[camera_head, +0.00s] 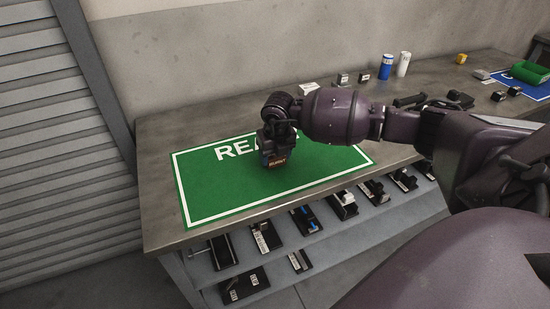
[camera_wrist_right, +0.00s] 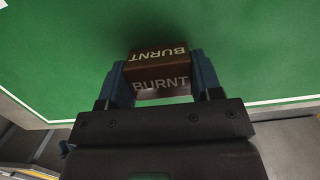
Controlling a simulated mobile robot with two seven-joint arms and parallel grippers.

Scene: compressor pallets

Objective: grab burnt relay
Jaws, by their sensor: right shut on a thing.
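The burnt relay (camera_wrist_right: 160,73) is a small dark brown block with "BURNT" lettered on two faces. My right gripper (camera_wrist_right: 158,82) is shut on it, with one blue finger on each side. In the head view the relay (camera_head: 276,161) shows at the tip of my right gripper (camera_head: 275,150), over the green mat (camera_head: 215,193). I cannot tell whether the relay touches the mat. My left gripper is not in view.
The mat has a white border and partly covered lettering, and lies on a grey workbench (camera_head: 158,150). Behind my arm stand a blue can (camera_head: 386,67) and a white can (camera_head: 403,64). A green tray (camera_head: 528,72) is at the far right. Several parts fill the shelf (camera_head: 285,269) below the bench edge.

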